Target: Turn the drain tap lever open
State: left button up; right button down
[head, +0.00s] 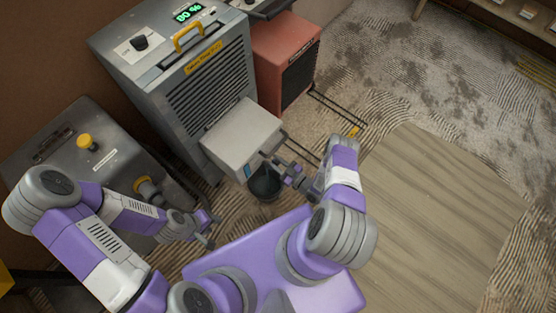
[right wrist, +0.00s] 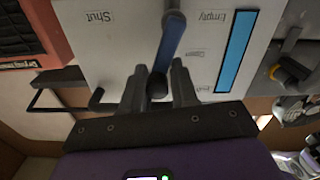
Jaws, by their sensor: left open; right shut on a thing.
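The drain tap lever (right wrist: 170,45) is a blue bar in the right wrist view, slightly tilted, running down between my right gripper's fingers. It lies in front of a pale panel (right wrist: 110,50) with the labels Shut at left, Empty at right and a small, faint word, seemingly Open, just right of the lever. My right gripper (right wrist: 158,88) is shut on the lever. In the head view, my right gripper (head: 276,164) is at the right side of the pale box (head: 240,135); the lever is hard to make out there. My left gripper (head: 211,228) is open and empty, left of the dark bucket.
The grey dehumidifier (head: 205,85) with an 80 % display stands behind the box. A dark bucket (head: 265,186) is below my right gripper. A red heater (head: 290,55) stands behind right. A grey cabinet (head: 75,125) is at left. The wooden floor board (head: 440,210) at right is clear.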

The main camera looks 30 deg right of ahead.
jog(key=shift+s+a+r+n+p, duration=0.1)
jog(key=shift+s+a+n+p, duration=0.15)
jog(key=shift+n, duration=0.6)
jog(key=shift+a+n+p, duration=0.15)
jog(key=shift+a+n, duration=0.15)
jog(key=shift+n, duration=0.55)
jog(key=c, duration=1)
grip_release()
jog(key=shift+a, duration=0.1)
jog(key=shift+p+v, duration=0.7)
jog(key=shift+v, duration=3.15)
